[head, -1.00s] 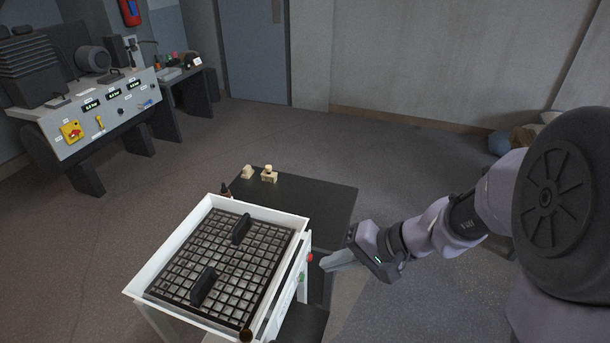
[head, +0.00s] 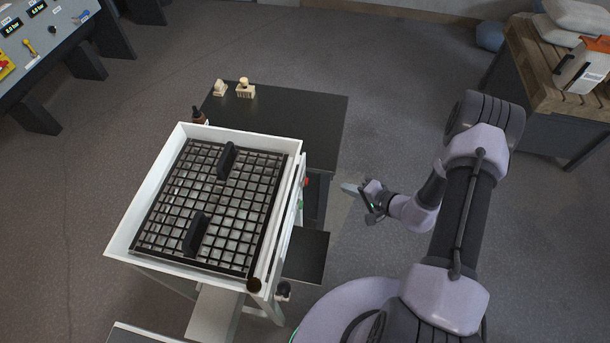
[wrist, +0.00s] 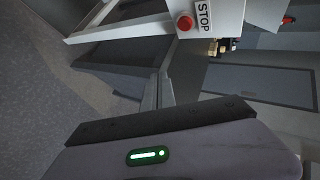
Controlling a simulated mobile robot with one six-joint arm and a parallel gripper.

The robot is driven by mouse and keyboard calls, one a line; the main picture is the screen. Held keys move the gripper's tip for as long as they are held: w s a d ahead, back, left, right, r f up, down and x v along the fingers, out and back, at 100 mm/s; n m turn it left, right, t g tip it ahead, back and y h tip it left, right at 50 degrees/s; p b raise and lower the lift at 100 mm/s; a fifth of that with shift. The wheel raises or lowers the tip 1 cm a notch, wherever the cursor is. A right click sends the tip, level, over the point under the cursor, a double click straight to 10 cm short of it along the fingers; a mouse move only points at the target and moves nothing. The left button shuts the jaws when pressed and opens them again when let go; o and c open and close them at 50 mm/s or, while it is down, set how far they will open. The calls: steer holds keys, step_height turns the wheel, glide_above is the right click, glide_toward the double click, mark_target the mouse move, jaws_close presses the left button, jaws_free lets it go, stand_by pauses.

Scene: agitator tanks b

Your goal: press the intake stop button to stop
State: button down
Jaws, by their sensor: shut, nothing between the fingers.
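The red stop button (wrist: 185,22) is a round knob on a white box wall in the wrist view, beside a label (wrist: 203,15) reading STOP. In the head view it is a small red spot (head: 306,182) on the right side of the white tank (head: 117,240). My gripper (head: 346,188) is shut and empty, to the right of the button and pointing left toward that side, with a gap between. In the wrist view my closed fingers (wrist: 166,72) reach up to below the button, apart from it in the picture.
A black grate (head: 210,200) with two handles covers the tank. A small green spot (head: 300,204) is below the red button. A dark table (head: 300,125) stands behind, a dark shelf (head: 307,255) below. A wooden-topped bench (head: 545,75) is at the right.

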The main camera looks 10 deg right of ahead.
mark_target(306, 182)
steer(key=shift+s+f, duration=0.1)
steer(key=shift+f, duration=0.05)
steer(key=w+a, duration=0.2)
steer(key=a, duration=0.6)
steer(key=shift+w+p, duration=0.4)
steer(key=shift+a, duration=0.15)
stand_by(1.7)
steer(key=shift+w+a, duration=0.15)
steer(key=shift+a, duration=0.25)
